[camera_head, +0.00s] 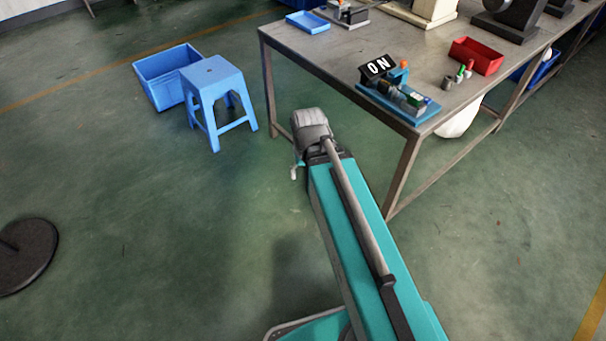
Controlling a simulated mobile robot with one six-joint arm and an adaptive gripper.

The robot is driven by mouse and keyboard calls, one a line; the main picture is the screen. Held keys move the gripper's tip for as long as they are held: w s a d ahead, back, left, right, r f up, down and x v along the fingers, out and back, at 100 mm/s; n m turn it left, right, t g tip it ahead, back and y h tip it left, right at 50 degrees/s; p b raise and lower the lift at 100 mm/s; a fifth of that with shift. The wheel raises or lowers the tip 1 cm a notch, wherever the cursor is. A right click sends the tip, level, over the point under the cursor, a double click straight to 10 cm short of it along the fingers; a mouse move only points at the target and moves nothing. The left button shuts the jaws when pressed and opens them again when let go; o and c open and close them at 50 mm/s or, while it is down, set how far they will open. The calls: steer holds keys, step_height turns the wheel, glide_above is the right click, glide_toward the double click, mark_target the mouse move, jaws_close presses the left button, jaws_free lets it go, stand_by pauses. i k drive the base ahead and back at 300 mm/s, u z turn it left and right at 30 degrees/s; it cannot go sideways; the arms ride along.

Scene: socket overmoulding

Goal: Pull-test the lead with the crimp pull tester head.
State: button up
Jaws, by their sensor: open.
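A small bench device on a blue base (392,103) sits near the front corner of the table. I cannot make out the tester head or a lead. My teal arm reaches up from the bottom of the picture and ends in a grey joint, short of the table and over the floor. I cannot make out my gripper's fingers there.
Machines stand at the back. A blue stool (212,76) and blue crate (156,88) stand left.

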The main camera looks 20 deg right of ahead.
mark_target(400, 74)
steer(key=k, duration=1.35)
steer(key=u, duration=0.1)
steer(key=i, duration=1.45)
steer(key=z, duration=0.65)
steer(key=i, duration=0.45)
steer(key=z, duration=0.5)
